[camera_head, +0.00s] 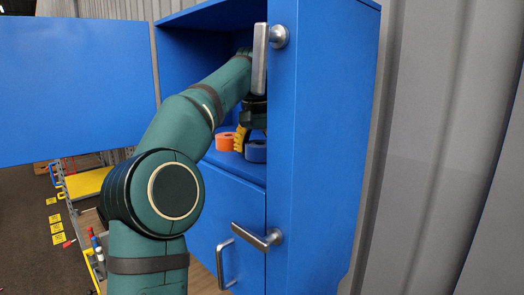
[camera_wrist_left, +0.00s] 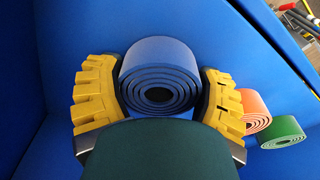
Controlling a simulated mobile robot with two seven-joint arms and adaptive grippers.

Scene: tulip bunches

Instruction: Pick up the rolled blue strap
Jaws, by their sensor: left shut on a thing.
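The rolled blue strap (camera_wrist_left: 160,78) is a coiled spiral in the middle of the left wrist view. In the head view the blue strap (camera_head: 256,152) shows on the shelf inside the blue cabinet, partly behind the cabinet edge. My left gripper (camera_wrist_left: 160,92) has a yellow ribbed finger on each side of the strap and is shut on it. In the head view my left gripper (camera_head: 247,138) is partly hidden by the cabinet and its door handle. My right gripper is in neither view.
An orange roll (camera_head: 225,141) stands left of the strap on the shelf. A green roll (camera_wrist_left: 282,132) lies beside the orange one in the wrist view. The cabinet's side panel (camera_head: 325,130) and a metal handle (camera_head: 260,58) are close to my left arm. An open blue door (camera_head: 75,90) is at left.

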